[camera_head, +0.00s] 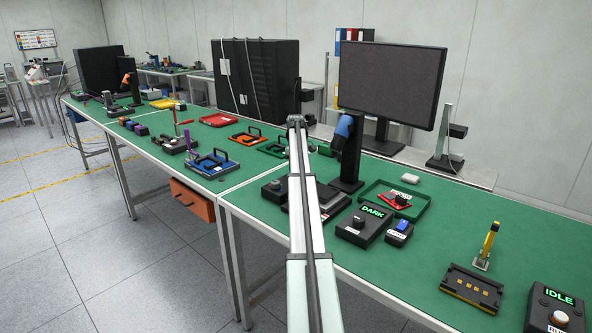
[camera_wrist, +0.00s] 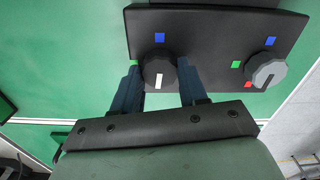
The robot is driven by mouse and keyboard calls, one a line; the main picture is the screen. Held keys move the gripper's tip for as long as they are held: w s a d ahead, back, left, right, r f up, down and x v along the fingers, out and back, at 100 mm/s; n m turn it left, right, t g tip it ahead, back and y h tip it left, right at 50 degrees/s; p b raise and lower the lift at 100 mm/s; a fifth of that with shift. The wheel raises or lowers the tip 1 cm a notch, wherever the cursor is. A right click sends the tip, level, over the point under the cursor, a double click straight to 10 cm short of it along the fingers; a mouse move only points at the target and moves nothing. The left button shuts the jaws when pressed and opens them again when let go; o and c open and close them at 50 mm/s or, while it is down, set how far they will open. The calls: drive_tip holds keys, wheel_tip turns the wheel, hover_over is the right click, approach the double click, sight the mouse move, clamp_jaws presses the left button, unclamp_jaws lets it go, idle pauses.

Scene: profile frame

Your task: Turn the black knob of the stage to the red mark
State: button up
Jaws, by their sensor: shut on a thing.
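The stage (camera_wrist: 212,22) shows in the wrist view as a dark plate with two knobs. The black knob (camera_wrist: 151,67) is at its left, with a white pointer line toward my gripper's palm. A blue mark (camera_wrist: 159,38) lies on the far side of this knob. My gripper (camera_wrist: 159,73) is shut on the black knob, one blue finger on each side. The grey knob (camera_wrist: 273,66) at the right has a blue mark (camera_wrist: 270,41), a green mark (camera_wrist: 236,65) and a red mark (camera_wrist: 249,85) around it. No red mark shows beside the black knob; my fingers hide part of the plate there.
In the head view, my arm crosses the green bench (camera_head: 471,203) and hides part of it. A monitor (camera_head: 392,82) stands behind. A box reading DARK (camera_head: 364,224) and a green tray (camera_head: 416,215) are to the right of the arm. A blue tray (camera_head: 212,164) is to its left.

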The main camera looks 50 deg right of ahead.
drive_tip(key=shift+n, duration=0.6)
drive_tip(key=o, duration=1.1)
drive_tip(key=shift+c, duration=0.2)
wheel_tip(320, 180, up, 14)
drive_tip(key=shift+f, duration=0.1)
idle(0.4)
